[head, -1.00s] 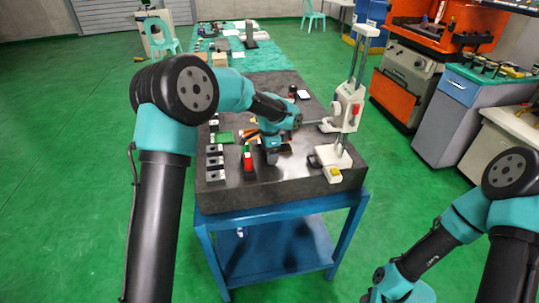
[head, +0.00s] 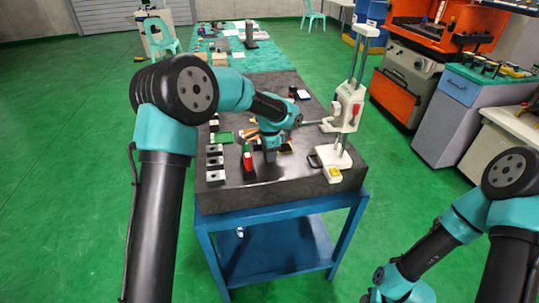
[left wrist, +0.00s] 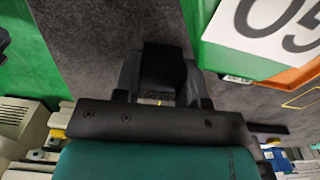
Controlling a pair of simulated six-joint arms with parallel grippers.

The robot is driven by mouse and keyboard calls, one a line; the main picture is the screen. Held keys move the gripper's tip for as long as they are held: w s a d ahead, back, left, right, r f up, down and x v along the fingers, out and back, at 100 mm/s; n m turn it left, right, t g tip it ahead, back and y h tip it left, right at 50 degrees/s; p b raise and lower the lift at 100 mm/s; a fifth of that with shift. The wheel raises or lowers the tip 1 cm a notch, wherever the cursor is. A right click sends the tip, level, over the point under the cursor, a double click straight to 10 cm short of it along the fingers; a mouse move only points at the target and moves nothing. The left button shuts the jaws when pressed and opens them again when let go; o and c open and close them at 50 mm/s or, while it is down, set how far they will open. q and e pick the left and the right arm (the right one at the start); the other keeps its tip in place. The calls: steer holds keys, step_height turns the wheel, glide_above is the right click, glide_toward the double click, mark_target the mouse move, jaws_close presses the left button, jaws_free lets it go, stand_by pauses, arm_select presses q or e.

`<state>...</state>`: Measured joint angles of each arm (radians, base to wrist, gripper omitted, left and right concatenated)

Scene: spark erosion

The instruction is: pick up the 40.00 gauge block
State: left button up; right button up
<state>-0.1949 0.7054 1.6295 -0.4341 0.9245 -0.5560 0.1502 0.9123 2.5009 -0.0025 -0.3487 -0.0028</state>
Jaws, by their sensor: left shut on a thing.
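My left gripper (head: 270,155) points down over the dark surface plate (head: 285,191) in the head view, and its fingertips are hard to make out there. In the left wrist view the left gripper (left wrist: 161,85) is shut on a small dark block (left wrist: 162,66) between its fingers.
A red block (head: 248,161) stands just left of the left gripper. Several small grey blocks (head: 215,163) line the plate's left edge. A measuring stand (head: 346,110) rises on the right.

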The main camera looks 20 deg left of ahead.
arm_select(q)
steer(key=shift+r, duration=0.1)
steer(key=shift+r, duration=1.2)
steer(key=s+d+r, duration=0.1)
steer(key=s+d, duration=0.1)
steer(key=s, duration=0.5)
steer(key=s+d+r, duration=0.1)
steer(key=s+d, duration=0.1)
steer(key=s, duration=0.6)
steer(key=shift+s+d+r, duration=0.2)
